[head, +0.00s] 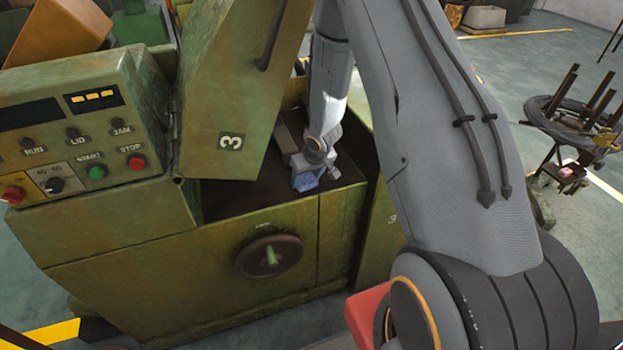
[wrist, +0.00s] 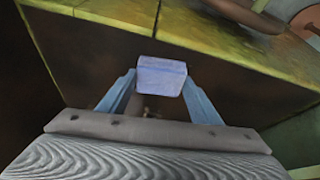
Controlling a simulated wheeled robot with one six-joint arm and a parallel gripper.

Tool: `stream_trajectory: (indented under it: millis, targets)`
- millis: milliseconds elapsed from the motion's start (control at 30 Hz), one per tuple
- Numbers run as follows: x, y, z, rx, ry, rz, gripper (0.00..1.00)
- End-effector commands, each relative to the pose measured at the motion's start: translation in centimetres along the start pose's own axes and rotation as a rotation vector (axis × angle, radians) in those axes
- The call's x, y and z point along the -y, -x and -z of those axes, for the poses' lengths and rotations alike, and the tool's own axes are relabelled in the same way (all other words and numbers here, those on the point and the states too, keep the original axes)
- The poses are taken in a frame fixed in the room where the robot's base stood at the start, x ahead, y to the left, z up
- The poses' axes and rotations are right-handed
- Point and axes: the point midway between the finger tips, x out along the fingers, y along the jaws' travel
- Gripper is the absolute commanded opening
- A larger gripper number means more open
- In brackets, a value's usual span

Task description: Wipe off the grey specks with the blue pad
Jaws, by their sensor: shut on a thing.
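The blue pad (wrist: 161,76) is held between the two fingers of my gripper (wrist: 160,92), which is shut on it. In the head view the pad (head: 304,182) shows small at the end of my gripper (head: 303,170), over the dark top of the green machine (head: 262,213), close to its front edge. I cannot tell whether the pad touches that surface. I cannot make out any grey specks for sure in either view.
The machine's raised lid (head: 235,95) stands left of my arm. A control panel (head: 75,135) with buttons is at the left, and a round knob (head: 270,257) is on the front. A wire reel stand (head: 575,115) stands on the floor at the right.

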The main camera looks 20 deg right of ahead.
Motion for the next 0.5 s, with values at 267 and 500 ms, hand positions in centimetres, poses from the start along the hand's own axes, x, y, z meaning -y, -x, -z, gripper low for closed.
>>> stream_trajectory:
  millis: [267,500]
  targets:
    - [1.3,-0.2,0.0,0.003,0.003,0.001,0.40]
    - [2.9,-0.4,0.2,0.003,0.004,0.002,0.40]
